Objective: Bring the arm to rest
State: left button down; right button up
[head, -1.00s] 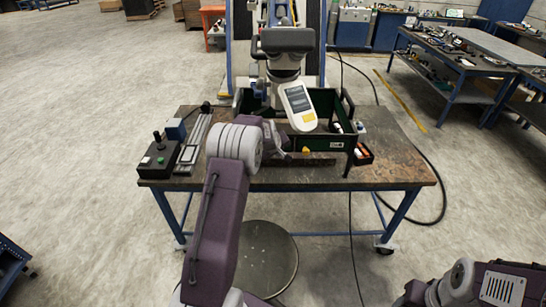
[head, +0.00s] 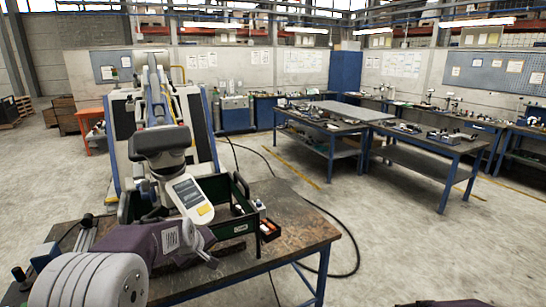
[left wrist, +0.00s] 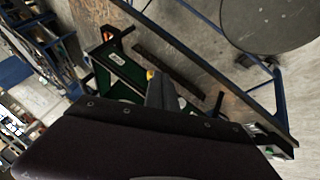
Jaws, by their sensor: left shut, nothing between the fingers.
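The head hangs over a dark green crate (head: 238,228) on the worktable (head: 290,225). My left gripper (head: 208,250) is low in front of the crate, apart from the pale head as far as I can see. In the left wrist view the gripper (left wrist: 160,88) is partly hidden by my wrist, with the green crate (left wrist: 122,72) beside it. It is shut and empty. My right gripper is out of view.
A black cable (head: 345,235) runs over the floor right of the table. Blue workbenches (head: 330,130) stand farther back on the right. A small red-and-black bin (head: 269,229) sits beside the crate. The table's right part is bare.

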pick_arm(q)
jog(key=s+d+f+m+g, duration=0.1)
jog(key=s+f+m+g, duration=0.1)
jog(key=s, duration=0.7)
jog(key=s+d+f+m+g, duration=0.2)
jog(key=s+f, duration=0.3)
jog(key=s, duration=0.4)
jog(key=s+d+f+m+g, duration=0.1)
jog(key=s+f+m, duration=0.3)
jog(key=s, duration=0.6)
jog(key=shift+d+f+m+g, duration=0.15)
jog(key=shift+f+m+g, duration=0.15)
jog(key=shift+g, duration=0.3)
